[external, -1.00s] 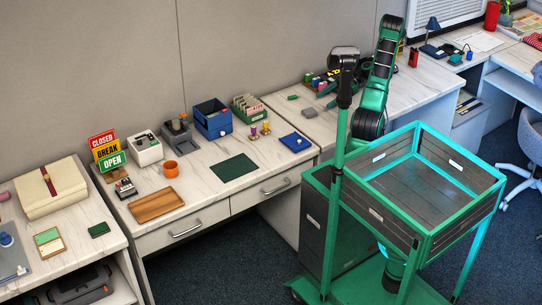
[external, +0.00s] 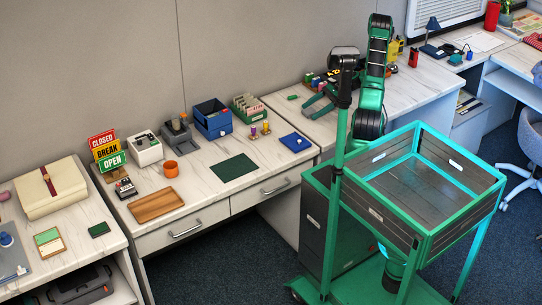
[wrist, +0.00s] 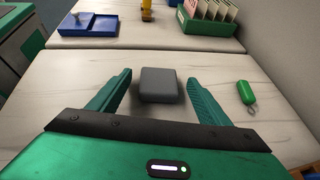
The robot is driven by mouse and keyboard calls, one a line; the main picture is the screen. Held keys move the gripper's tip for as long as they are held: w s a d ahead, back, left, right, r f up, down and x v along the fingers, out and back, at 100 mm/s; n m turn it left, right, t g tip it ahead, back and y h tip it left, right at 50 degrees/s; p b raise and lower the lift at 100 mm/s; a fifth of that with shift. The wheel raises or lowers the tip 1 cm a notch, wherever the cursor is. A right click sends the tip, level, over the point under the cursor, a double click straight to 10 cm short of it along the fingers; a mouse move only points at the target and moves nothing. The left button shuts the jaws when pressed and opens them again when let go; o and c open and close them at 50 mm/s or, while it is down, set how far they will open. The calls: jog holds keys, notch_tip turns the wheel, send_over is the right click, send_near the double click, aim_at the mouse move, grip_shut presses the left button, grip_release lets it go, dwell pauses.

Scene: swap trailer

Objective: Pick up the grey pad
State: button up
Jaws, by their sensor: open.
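The grey pad (wrist: 160,85) is a small rounded block lying on the pale marble-look desktop in the wrist view. My gripper (wrist: 159,78) is open, with one green finger to the left of the pad and one to the right. There is a gap between the pad and each finger, and the pad lies near the fingertips. In the external view my gripper (external: 317,104) is low over the left end of the back desk; its fingers largely hide the pad there.
A green key fob (wrist: 246,92) with a ring lies right of the right finger. Beyond the desk edge, the neighbouring desk holds a blue tray (wrist: 88,26) and a green card box (wrist: 207,20). Small coloured items (external: 315,80) stand behind my gripper. A wall borders the right in the wrist view.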

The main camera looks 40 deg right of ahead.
jog(key=c, duration=1.2)
jog(key=shift+o, duration=0.2)
jog(key=shift+r, duration=0.1)
